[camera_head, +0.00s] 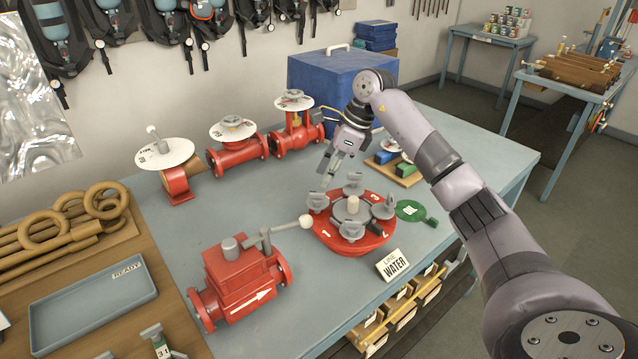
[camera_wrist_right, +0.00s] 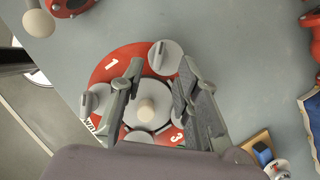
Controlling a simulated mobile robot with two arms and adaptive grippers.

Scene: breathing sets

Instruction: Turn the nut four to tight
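The red round flange (camera_head: 378,244) lies on the blue-grey table with several grey wing nuts around a pale centre knob (camera_head: 353,203). Painted numbers 1 and 3 show in the wrist view on the flange (camera_wrist_right: 108,75); I cannot read a 4. My right gripper (camera_head: 330,176) points down near the flange's left wing nut (camera_head: 317,201). In the wrist view the right gripper (camera_wrist_right: 160,72) has its fingers apart, with one wing nut (camera_wrist_right: 165,57) seen between the tips; no contact is clear. Another wing nut (camera_wrist_right: 94,101) is left of the fingers. My left gripper is out of view.
A red valve (camera_head: 240,280) with a lever stands left of the flange. A WATER sign (camera_head: 390,265) is in front, a green tag (camera_head: 412,211) to the right.

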